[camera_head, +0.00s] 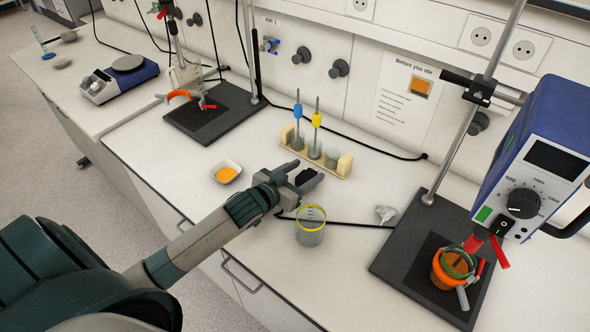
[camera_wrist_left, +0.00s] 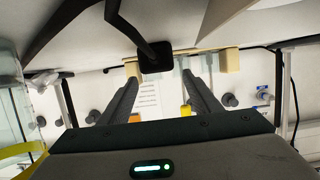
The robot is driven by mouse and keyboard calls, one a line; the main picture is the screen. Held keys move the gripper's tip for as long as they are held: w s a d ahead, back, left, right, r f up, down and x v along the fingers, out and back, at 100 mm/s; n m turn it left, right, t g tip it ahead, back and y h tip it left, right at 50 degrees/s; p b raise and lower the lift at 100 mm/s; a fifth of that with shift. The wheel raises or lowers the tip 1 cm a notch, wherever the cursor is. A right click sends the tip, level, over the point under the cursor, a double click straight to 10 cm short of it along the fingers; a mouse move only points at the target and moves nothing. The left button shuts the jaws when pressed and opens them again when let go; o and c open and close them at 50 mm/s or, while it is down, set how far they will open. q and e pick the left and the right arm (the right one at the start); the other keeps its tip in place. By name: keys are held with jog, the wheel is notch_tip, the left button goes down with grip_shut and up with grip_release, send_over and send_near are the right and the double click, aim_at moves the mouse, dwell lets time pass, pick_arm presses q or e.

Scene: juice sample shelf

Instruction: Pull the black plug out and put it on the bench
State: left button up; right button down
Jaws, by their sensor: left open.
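My left gripper (camera_head: 305,172) is open over the bench, in front of the wooden rack. The black plug (camera_head: 304,178) shows as a dark shape between its fingertips in the head view. In the left wrist view, the black plug (camera_wrist_left: 156,58) lies between and just beyond the spread fingertips (camera_wrist_left: 160,78), with its thick black cable running to the upper left. I cannot tell whether a finger touches it. The white bench (camera_head: 160,165) is below. The wall sockets (camera_head: 480,37) in view have nothing in them. My right gripper is not in view.
A wooden rack (camera_head: 344,164) with beakers and blue and yellow tools stands behind the gripper. A yellow-rimmed beaker (camera_head: 311,232) stands in front, near a black cable. A weighing dish (camera_head: 226,172) is to the left. A stirrer stand (camera_head: 385,265) is at right.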

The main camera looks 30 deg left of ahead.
pick_arm(q)
jog(key=shift+s, duration=0.15)
jog(key=shift+s+a+r, duration=0.1)
jog(key=shift+s+r, duration=0.05)
jog(key=shift+s, duration=0.45)
jog(key=b+v, duration=0.4)
jog(key=v, duration=1.2)
jog(key=shift+w, duration=0.1)
